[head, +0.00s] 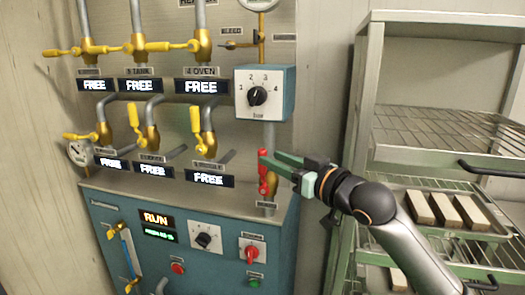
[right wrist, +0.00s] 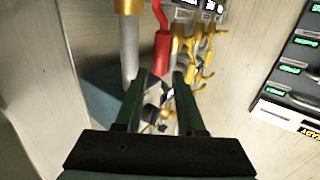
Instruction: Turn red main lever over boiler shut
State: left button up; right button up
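The red main lever (head: 263,172) sits on a brass valve (head: 272,184) on the pipe above the boiler cabinet's top, right of the panel. Its handle runs roughly upright, along the pipe. In the right wrist view the red lever (right wrist: 162,48) shows beyond the fingertips, beside the grey pipe (right wrist: 130,60). My right gripper (head: 274,158) reaches in from the right, its fingers close to the lever's upper end. In the right wrist view its fingers (right wrist: 160,80) are apart with nothing clearly between them. Whether they touch the lever cannot be told. My left gripper is not in view.
Several yellow valve levers (head: 134,118) and FREE displays (head: 202,86) fill the panel on the left. A dial box (head: 264,92) is above the red lever. A red knob (head: 250,253) is on the cabinet front below. A wire rack (head: 450,135) with trays stands at right.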

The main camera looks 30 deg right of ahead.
aim_at(262, 151)
jog(key=shift+w+a+p, duration=0.15)
jog(key=shift+w+p, duration=0.05)
jog(key=shift+w, duration=1.05)
jog(key=shift+w+a+p, duration=0.15)
jog(key=shift+w, duration=1.05)
jog(key=shift+c, duration=0.2)
grip_shut()
jog(key=shift+f, duration=0.1)
